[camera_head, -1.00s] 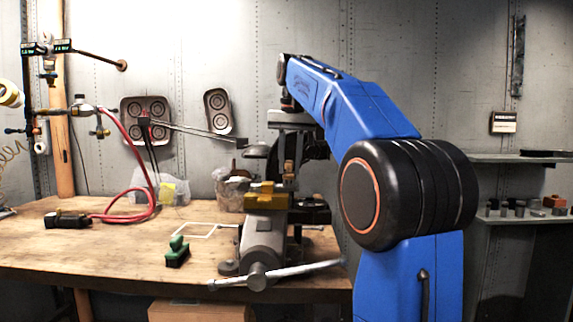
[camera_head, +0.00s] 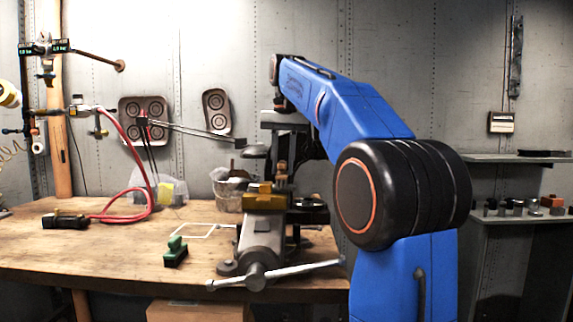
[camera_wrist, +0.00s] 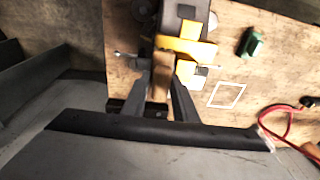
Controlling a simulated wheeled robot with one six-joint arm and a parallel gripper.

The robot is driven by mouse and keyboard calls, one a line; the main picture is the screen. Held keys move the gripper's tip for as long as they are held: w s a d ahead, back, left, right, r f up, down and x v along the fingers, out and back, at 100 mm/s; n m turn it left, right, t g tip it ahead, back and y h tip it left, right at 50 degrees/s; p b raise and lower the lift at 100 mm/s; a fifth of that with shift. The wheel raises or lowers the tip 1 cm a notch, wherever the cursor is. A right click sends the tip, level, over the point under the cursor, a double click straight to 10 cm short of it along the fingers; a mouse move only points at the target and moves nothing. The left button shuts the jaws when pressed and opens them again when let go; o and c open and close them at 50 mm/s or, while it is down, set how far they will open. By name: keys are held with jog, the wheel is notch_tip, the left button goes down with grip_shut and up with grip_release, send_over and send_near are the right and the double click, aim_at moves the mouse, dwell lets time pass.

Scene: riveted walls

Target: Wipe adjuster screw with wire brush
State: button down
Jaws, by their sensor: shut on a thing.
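My gripper (camera_wrist: 161,78) is shut on a slim brown piece, which looks like the wooden part of the wire brush (camera_wrist: 160,86). It points down beside the vise's yellow jaws. In the head view the brown piece of the brush (camera_head: 282,171) shows behind and slightly right of the yellow jaws (camera_head: 258,196). Its bristles cannot be made out. The grey bench vise (camera_head: 262,235) stands at the bench's front edge; its yellow jaws also show in the wrist view (camera_wrist: 190,46). The adjuster screw cannot be told apart at the jaws, and contact with the brush is unclear.
A green block-like object (camera_head: 175,252) lies on the wooden bench (camera_head: 110,245), left of the vise, near a white square outline (camera_head: 198,230). A bucket (camera_head: 230,190) stands behind. A red hose (camera_head: 148,185) loops at the left. The vise's long handle (camera_head: 305,271) sticks out in front.

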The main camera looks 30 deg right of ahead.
jog(key=shift+w+a, duration=0.2)
jog(key=shift+a, duration=0.1)
jog(key=shift+s+d, duration=0.1)
jog(key=shift+d, duration=0.05)
jog(key=shift+s+d, duration=0.35)
jog(key=shift+d, duration=0.2)
jog(key=shift+s+d, duration=0.45)
jog(key=shift+d, duration=0.2)
jog(key=shift+f, duration=0.1)
jog(key=shift+w+a, duration=0.1)
jog(key=shift+w+a, duration=0.4)
jog(key=shift+a, duration=0.25)
jog(key=shift+w+a, duration=0.4)
jog(key=shift+a, duration=0.2)
